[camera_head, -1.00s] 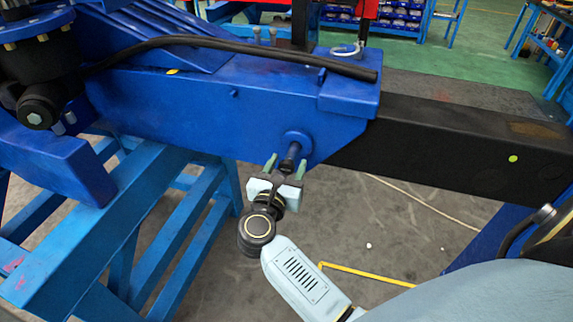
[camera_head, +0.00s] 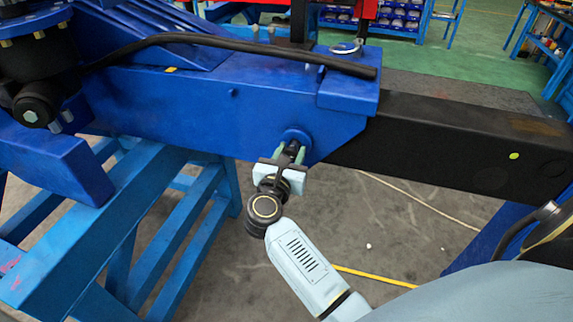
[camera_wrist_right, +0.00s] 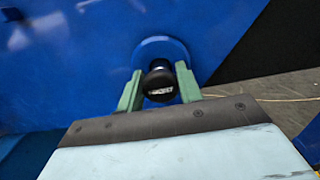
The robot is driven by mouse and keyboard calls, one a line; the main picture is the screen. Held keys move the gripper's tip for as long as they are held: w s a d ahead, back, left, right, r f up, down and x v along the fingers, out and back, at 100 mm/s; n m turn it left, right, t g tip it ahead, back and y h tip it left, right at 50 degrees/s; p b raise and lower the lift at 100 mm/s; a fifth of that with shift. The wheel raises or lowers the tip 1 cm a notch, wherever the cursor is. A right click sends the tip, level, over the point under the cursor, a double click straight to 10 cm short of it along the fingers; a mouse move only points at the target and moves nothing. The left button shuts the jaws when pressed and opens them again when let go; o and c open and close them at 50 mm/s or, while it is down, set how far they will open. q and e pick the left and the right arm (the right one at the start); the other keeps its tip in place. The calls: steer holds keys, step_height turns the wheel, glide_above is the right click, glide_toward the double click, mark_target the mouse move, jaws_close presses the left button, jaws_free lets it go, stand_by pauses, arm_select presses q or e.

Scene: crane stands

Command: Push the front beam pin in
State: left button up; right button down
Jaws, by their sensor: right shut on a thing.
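The front beam pin (camera_wrist_right: 159,82) is a black round-ended knob in a blue round collar (camera_head: 297,137) on the side of the blue beam (camera_head: 220,110). My right gripper (camera_head: 289,154) reaches it from below and in front. In the right wrist view, the green fingers of the right gripper (camera_wrist_right: 159,92) stand on either side of the knob and are closed on it. The knob sticks out from the collar; how far is hard to tell. In the head view the fingers cover most of the pin. My left gripper is not in view.
A black beam (camera_head: 450,145) extends from the blue beam to the right. A black hose (camera_head: 230,46) runs along the top. A blue stand (camera_head: 150,220) is at the lower left. The grey floor (camera_head: 400,230) below the beam is open.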

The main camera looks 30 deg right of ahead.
steer(key=shift+w+d, duration=0.25)
steer(key=shift+d, duration=0.1)
steer(key=shift+r, duration=0.1)
steer(key=c, duration=1.3)
jaws_free()
steer(key=shift+o, duration=1.4)
steer(key=shift+w, duration=0.1)
steer(key=b+v, duration=0.1)
steer(key=v, duration=1.2)
steer(key=shift+s+b, duration=0.25)
steer(key=shift+b, duration=0.05)
steer(key=shift+a, duration=0.1)
